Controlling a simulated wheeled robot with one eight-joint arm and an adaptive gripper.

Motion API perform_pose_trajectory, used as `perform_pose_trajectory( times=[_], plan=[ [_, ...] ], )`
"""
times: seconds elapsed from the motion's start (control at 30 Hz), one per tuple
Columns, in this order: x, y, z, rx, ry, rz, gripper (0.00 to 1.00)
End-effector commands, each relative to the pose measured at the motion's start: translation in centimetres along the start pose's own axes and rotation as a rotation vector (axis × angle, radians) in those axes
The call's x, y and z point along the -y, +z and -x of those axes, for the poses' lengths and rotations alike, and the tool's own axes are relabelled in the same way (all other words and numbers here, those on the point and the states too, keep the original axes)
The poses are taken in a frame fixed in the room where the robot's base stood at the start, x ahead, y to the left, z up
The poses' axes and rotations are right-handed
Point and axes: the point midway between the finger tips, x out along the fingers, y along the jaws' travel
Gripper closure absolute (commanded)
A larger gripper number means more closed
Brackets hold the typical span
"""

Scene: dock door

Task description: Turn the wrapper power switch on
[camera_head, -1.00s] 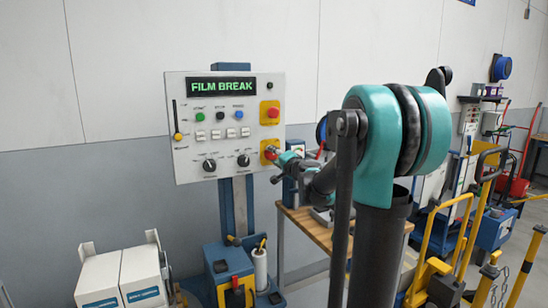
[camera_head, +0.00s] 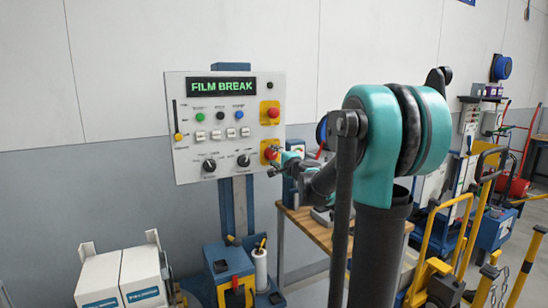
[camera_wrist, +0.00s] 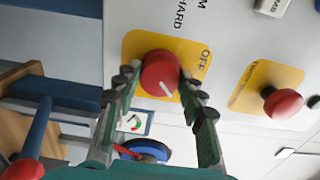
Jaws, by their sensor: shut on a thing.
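The wrapper power switch is a red rotary knob (camera_wrist: 160,73) on a yellow plate (camera_wrist: 135,47) marked OFF. A short white line on the knob's face points to the lower right in the wrist view. My gripper (camera_wrist: 161,82) has one finger on each side of the knob and is shut on it. In the head view the knob (camera_head: 270,153) is at the lower right of the grey control panel (camera_head: 190,95), with my gripper (camera_head: 276,165) against it. The panel's display (camera_head: 221,87) reads FILM BREAK in green.
A red mushroom button (camera_wrist: 283,102) on its own yellow plate sits just above the switch on the panel; the head view shows it too (camera_head: 273,113). Black knobs (camera_head: 243,160) lie to the left. A wooden-topped bench (camera_head: 318,233) stands below right, near yellow-railed equipment (camera_head: 440,245).

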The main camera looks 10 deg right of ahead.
Motion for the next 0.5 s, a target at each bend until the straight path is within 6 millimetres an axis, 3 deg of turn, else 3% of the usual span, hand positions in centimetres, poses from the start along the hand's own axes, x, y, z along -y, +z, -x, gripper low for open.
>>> perform_pose_trajectory(
  times=[0.17,0.2,0.37,0.5],
  plan=[
    [-0.04,-0.05,0.04,-0.001,0.000,0.000,0.89],
    [-0.04,-0.05,0.04,-0.001,0.000,0.000,0.58],
    [-0.02,-0.04,0.03,-0.001,0.000,0.000,0.39],
    [-0.02,-0.02,0.02,-0.001,0.000,0.000,0.39]
  ],
)
